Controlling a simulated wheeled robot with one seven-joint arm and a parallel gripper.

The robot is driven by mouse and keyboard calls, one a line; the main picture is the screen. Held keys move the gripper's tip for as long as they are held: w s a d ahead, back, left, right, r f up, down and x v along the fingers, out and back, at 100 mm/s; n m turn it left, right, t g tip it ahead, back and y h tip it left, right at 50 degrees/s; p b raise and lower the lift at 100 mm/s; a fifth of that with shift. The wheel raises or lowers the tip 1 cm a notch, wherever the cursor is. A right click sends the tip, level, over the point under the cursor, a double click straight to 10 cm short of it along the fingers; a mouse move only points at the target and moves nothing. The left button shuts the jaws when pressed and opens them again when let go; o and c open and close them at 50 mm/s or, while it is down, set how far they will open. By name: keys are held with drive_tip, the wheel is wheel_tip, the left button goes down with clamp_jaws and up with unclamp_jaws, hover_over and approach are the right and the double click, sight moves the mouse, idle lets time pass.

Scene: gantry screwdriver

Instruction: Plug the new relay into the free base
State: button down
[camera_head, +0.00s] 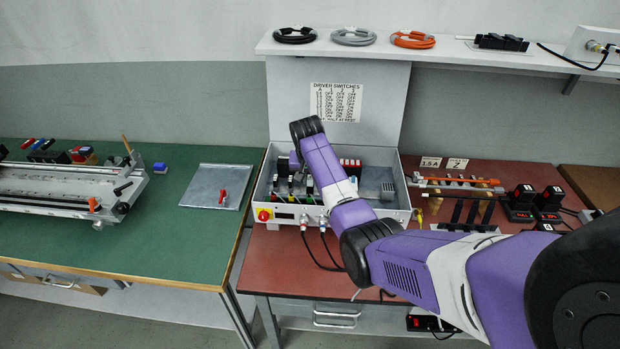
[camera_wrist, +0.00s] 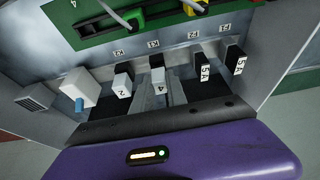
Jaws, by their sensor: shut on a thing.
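The grey control box (camera_head: 293,214) stands open on the red bench, with my purple arm reaching over it. In the wrist view, my gripper (camera_wrist: 158,92) shows as two slanted grey fingers, shut on a pale relay (camera_wrist: 158,75) marked 4. The relay is below the K1 label, beside a white relay (camera_wrist: 122,84) marked 2 near the K2 label. I cannot tell whether the held relay touches a base or how deep it sits. The base under it is hidden. In the head view, my arm hides the fingers and held relay.
Two black 5A parts (camera_wrist: 203,66) stand right of the held relay. A white block with a blue knob (camera_wrist: 78,98) is to the left. A green board (camera_wrist: 105,27) with cables lies beyond. The box walls border the work space.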

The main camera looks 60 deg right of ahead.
drive_tip(key=shift+f, duration=0.35)
idle(0.3)
drive_tip(key=c, duration=1.3)
unclamp_jaws()
drive_tip(key=shift+o, duration=0.2)
drive_tip(key=shift+r, duration=0.15)
drive_tip(key=p+v, duration=0.5)
drive_tip(key=p, duration=0.1)
drive_tip(key=shift+r, duration=0.1)
